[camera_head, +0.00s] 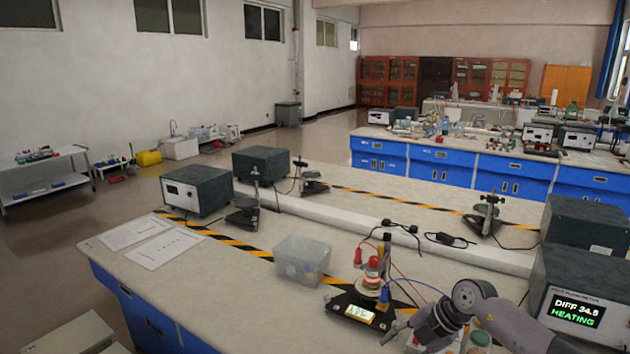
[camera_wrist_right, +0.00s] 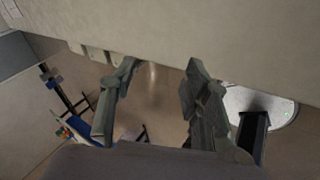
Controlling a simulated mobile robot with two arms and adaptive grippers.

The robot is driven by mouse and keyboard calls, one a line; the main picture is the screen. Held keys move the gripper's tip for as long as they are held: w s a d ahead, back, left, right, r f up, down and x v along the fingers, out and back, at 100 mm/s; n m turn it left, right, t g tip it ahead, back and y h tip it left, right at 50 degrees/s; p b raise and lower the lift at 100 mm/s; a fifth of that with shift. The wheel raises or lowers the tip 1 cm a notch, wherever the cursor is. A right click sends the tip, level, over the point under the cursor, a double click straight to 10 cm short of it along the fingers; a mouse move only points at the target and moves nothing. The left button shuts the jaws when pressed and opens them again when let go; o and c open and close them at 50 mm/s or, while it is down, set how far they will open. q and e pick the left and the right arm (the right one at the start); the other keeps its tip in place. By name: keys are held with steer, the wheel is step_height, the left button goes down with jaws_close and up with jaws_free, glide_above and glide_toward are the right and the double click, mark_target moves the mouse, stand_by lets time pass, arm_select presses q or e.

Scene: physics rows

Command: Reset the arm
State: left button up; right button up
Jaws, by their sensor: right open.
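My right arm (camera_head: 470,300) comes in from the lower right in the head view, over the near bench. Its gripper (camera_head: 392,332) is beside the black base of a small apparatus (camera_head: 370,283); whether they touch cannot be told. In the right wrist view the gripper (camera_wrist_right: 160,72) shows two spread fingers with nothing between them, with the bench edge and floor beyond. My left gripper is not in view.
A dark box (camera_head: 578,302) reading "DIFF 34.8 HEATING" stands right of my arm. A clear plastic bin (camera_head: 302,260), papers (camera_head: 150,251) and wires (camera_head: 420,282) lie on the near bench (camera_head: 225,285). Its front left part is largely clear.

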steer(key=s+a+r+t+y, duration=0.25)
steer(key=a+y, duration=0.25)
steer(key=a, duration=0.7)
steer(key=a+r+m+t+y, duration=0.45)
steer(key=r+t, duration=0.25)
steer(key=r, duration=0.2)
steer(key=s+d+m+t+h, duration=0.2)
steer(key=d+m+t+h, duration=0.6)
steer(key=m, duration=0.4)
steer(key=s+d+f+m+g+h, duration=0.65)
steer(key=s+d+f+h, duration=0.2)
steer(key=f, duration=0.25)
steer(key=s+d+f+m+g+y, duration=0.1)
steer(key=s+f+g, duration=0.4)
steer(key=s, duration=0.6)
steer(key=s+d+f+m+g, duration=0.1)
steer(key=s+f+g, duration=0.35)
steer(key=s, duration=0.65)
step_height(320, 180, down, 27)
steer(key=s+g, duration=0.2)
steer(key=s, duration=0.1)
steer(key=s+d+f+n, duration=0.1)
steer(key=s+d+f, duration=0.2)
steer(key=s+f, duration=1.2)
steer(key=shift+s+g, duration=0.45)
